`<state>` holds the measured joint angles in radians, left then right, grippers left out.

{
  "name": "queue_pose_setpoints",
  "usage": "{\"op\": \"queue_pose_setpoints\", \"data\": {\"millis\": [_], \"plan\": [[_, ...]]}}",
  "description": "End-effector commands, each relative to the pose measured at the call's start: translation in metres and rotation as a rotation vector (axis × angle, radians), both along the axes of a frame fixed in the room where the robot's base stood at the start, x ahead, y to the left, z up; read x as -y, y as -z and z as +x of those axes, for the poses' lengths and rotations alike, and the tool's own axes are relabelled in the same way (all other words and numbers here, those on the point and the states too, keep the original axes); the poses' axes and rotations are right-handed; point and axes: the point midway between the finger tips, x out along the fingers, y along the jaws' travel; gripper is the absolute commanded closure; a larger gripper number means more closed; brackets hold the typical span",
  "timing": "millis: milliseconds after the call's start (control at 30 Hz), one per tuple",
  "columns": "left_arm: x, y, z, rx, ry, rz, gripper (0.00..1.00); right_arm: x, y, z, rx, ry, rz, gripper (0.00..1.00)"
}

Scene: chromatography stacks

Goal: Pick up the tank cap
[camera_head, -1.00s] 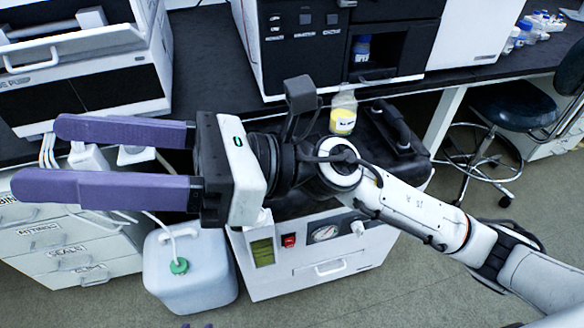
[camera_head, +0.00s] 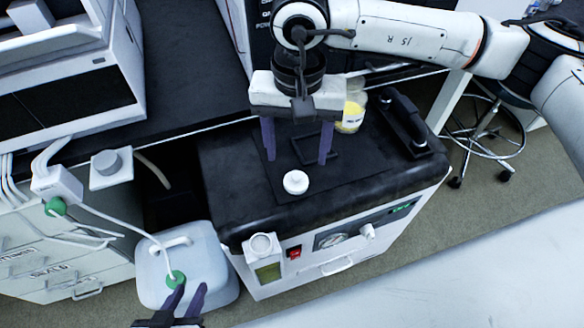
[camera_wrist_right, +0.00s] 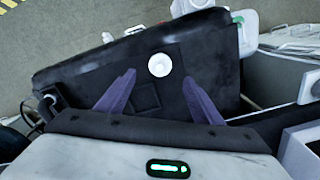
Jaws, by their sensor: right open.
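The tank cap looks to be the small round white cap (camera_head: 296,183) on the dark mat on top of the cart. It also shows in the right wrist view (camera_wrist_right: 160,64), beyond and between the fingertips. My right gripper (camera_head: 297,162) is open and empty, with purple fingers pointing down behind the cap in the head view; its fingers also show in the right wrist view (camera_wrist_right: 157,74). It does not touch the cap. My left gripper (camera_head: 192,286) is at the bottom of the head view, fingers apart and empty, in front of the white jug.
The black-topped cart (camera_head: 232,185) has a white filler neck (camera_head: 262,244) at its front corner. The white jug (camera_head: 160,265) has a green cap and tube. The bench (camera_head: 190,65) lies behind.

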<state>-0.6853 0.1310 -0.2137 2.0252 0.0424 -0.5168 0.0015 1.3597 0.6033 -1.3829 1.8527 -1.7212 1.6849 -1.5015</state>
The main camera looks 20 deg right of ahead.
Motion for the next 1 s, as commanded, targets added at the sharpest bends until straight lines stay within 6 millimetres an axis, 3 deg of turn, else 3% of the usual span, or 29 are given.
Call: {"op": "queue_pose_setpoints", "data": {"millis": [200, 367, 600, 867, 1000], "plan": [[0.000, 0.011, -0.013, -0.032, 0.002, 0.001, 0.69, 0.000, 0.031, 0.000, -0.002, 0.000, 0.002, 0.39], [0.001, 0.009, -0.012, -0.028, 0.002, 0.001, 0.69, 0.000, 0.043, 0.000, -0.002, 0.000, 0.001, 0.39], [0.001, 0.005, -0.006, -0.016, 0.002, 0.002, 0.69, 0.000, 0.079, 0.002, -0.004, 0.002, 0.002, 0.39], [0.001, 0.002, -0.002, -0.007, 0.001, 0.001, 0.69, -0.001, 0.085, 0.002, 0.000, 0.000, 0.003, 0.39], [0.001, 0.002, -0.002, -0.007, 0.001, 0.001, 0.69, -0.001, 0.085, 0.002, 0.000, 0.000, 0.003, 0.59]]}}
